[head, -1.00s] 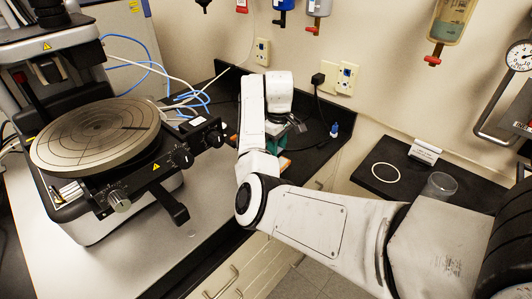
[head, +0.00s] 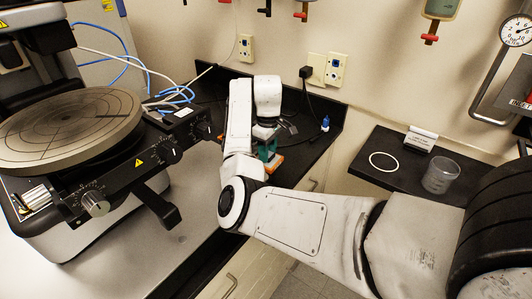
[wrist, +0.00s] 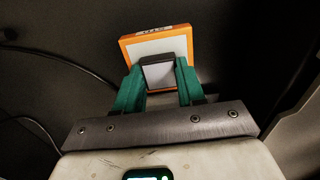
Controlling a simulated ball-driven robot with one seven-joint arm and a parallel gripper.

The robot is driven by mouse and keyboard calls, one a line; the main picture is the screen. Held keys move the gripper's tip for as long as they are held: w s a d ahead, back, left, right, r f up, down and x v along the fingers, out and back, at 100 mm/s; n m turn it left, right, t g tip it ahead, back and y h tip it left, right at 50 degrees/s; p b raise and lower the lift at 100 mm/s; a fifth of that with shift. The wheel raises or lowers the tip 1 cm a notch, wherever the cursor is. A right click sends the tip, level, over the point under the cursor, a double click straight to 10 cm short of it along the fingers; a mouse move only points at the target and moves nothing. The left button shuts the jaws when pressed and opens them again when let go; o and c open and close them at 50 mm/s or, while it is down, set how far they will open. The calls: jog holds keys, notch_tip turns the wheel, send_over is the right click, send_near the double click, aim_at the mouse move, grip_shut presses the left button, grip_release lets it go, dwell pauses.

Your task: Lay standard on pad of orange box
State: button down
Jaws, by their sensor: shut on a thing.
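The orange box (wrist: 125,48) lies on the dark bench, with a pale pad (wrist: 176,44) on its top inside an orange rim. My gripper (wrist: 158,70) has green fingers shut on the standard (wrist: 158,75), a small grey square with a dark edge. In the wrist view the standard overlaps the near part of the pad; I cannot tell whether it touches it. In the head view my gripper (head: 266,149) points down at the back bench, and a bit of the orange box (head: 268,167) shows below it. The standard cannot be made out there.
The profiler with its round stage (head: 68,128) stands at left. Blue and white cables run behind it. A black cable (wrist: 60,58) lies left of the orange box. A side shelf (head: 375,150) holds a white ring (head: 384,154), a clear cup (head: 440,176) and a small sign (head: 420,140).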

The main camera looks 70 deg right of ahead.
jog(key=shift+f, duration=0.15)
jog(key=c, duration=0.7)
grip_release()
jog(key=shift+w, duration=0.1)
